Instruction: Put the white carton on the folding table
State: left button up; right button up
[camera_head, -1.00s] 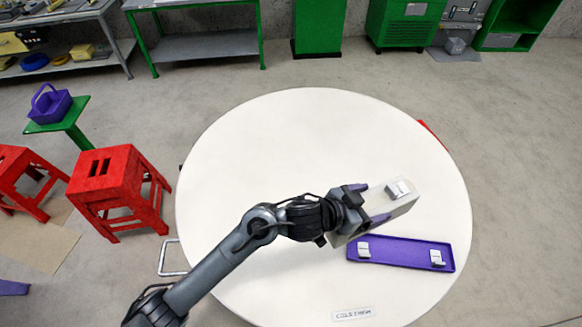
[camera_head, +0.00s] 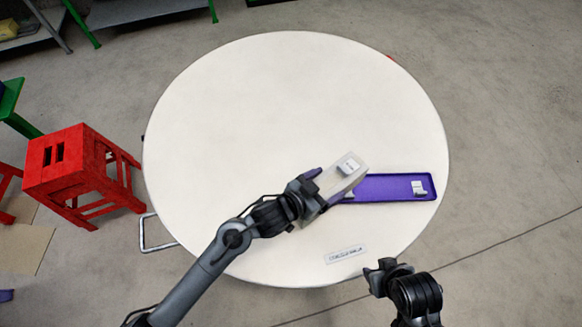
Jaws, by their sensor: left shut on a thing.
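The white carton (camera_head: 333,186) is a pale, box-shaped thing held over the right half of the round white folding table (camera_head: 240,120). A small light grey-white piece (camera_head: 349,165) shows on its far end. I cannot tell whether the carton touches the table. It hides the left end of a purple tray (camera_head: 385,188). My right gripper (camera_head: 382,274) is apart from the carton, in front of the table's near right edge; its jaw opening is unclear.
The purple tray lies on the table with a small white piece (camera_head: 418,188) at its right end. A label (camera_head: 345,254) lies near the front edge. A red stool (camera_head: 75,170) stands left of the table. The table's left and far areas are bare.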

pick_arm(q)
jog(key=shift+w+a+f+b, duration=0.35)
jog(key=shift+w+a+f, duration=0.3)
jog(key=shift+a+f, duration=0.95)
jog(key=shift+w+a+f+b, duration=0.4)
jog(key=shift+w+a+f, duration=0.25)
jog(key=shift+a+f, duration=0.9)
jog(key=shift+w+a+f+b, duration=0.35)
jog(key=shift+w+a+f, duration=0.3)
jog(key=shift+a+f, duration=0.9)
jog(key=shift+d+f, duration=0.1)
jog(key=shift+f, duration=0.15)
jog(key=o, duration=1.7)
jog(key=shift+f, duration=0.1)
jog(key=shift+s+a+r, duration=0.15)
jog(key=shift+a+r, duration=0.05)
jog(key=s+a+r+n+g+y, duration=0.1)
jog(key=s+a+n+y, duration=0.1)
jog(key=s+a, duration=0.5)
jog(key=s+a+r+n+g+y+p, duration=0.1)
jog(key=s+a+n+g+y, duration=0.1)
jog(key=s+a+y, duration=0.3)
jog(key=s+a+r+n+g+y+p, duration=0.1)
jog(key=s+a+r+n+y, duration=0.1)
jog(key=s+a, duration=0.7)
jog(key=s+n+y, duration=0.1)
jog(key=s+n, duration=0.1)
jog(key=s, duration=0.1)
jog(key=shift+s+a+g+y, duration=0.3)
jog(key=shift+g, duration=0.1)
